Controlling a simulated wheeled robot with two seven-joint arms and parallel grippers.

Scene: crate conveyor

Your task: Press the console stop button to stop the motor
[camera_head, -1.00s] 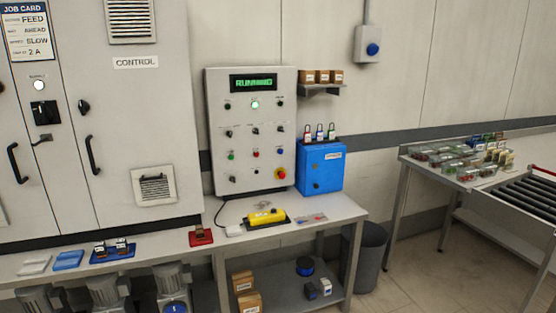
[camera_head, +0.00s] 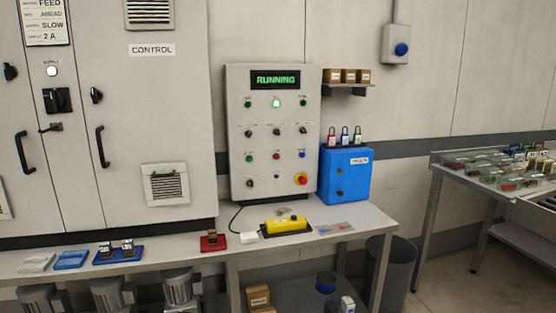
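The grey console (camera_head: 262,171) stands upright at the back of the bench against the wall. Its display (camera_head: 276,80) reads RUNNING in green. On the lower rows are a small green button (camera_head: 249,157), a small red button (camera_head: 276,156) and a blue button (camera_head: 302,154). A larger red mushroom button (camera_head: 301,179) on a yellow ring is at the lower right. The button labels are too small to read. Neither of my grippers is in view.
The bench (camera_head: 350,222) holds a yellow device (camera_head: 286,225) in front of the console. A blue box (camera_head: 345,175) with padlocks on top stands right of it. A large control cabinet (camera_head: 150,110) is at the left. A bin (camera_head: 392,265) stands right of the bench.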

